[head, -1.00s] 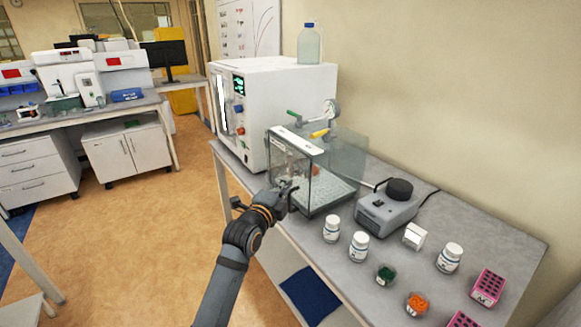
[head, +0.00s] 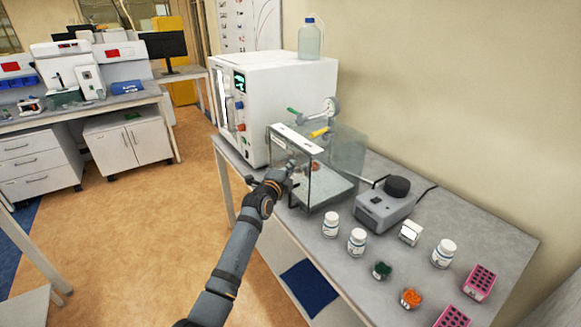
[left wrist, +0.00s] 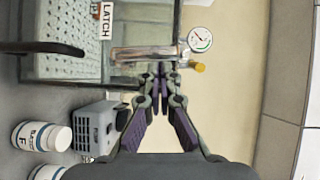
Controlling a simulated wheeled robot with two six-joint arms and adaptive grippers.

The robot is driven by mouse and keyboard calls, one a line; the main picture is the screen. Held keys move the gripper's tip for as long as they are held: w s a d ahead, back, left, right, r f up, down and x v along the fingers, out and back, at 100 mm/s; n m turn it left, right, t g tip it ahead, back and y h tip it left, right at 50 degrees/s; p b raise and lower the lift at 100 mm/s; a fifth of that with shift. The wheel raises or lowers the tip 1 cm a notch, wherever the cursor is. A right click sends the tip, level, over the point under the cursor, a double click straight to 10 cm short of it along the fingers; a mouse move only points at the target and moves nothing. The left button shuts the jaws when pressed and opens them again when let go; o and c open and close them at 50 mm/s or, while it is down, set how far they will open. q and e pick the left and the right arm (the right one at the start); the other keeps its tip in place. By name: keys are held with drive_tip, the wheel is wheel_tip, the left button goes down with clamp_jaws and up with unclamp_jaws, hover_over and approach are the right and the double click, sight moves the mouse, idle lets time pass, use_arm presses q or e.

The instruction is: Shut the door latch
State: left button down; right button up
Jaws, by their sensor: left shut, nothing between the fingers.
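The clear box chamber (head: 330,185) stands on the bench with its glass front toward my left arm. In the left wrist view its wall carries a white label reading LATCH (left wrist: 106,20). A narrow, partly see-through reddish bar (left wrist: 135,53) lies just ahead of the fingertips; I cannot tell if it is the latch or if they touch it. My left gripper (head: 287,172) is at the front of the chamber, shut and empty; its closed fingertips also show in the left wrist view (left wrist: 161,72). It hides part of the chamber's front. My right gripper is not in view.
A white oven-like machine (head: 290,85) stands behind the chamber. A gauge (head: 329,104) and a yellow valve handle (head: 320,132) sit on top of the chamber. A grey device (head: 385,210) and several white bottles stand to the right. The floor at left is clear.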

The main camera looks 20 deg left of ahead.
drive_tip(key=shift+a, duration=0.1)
use_arm(q)
drive_tip(key=shift+w+a+r+n, duration=0.1)
drive_tip(key=shift+a+n, duration=0.05)
drive_tip(key=shift+n, duration=0.15)
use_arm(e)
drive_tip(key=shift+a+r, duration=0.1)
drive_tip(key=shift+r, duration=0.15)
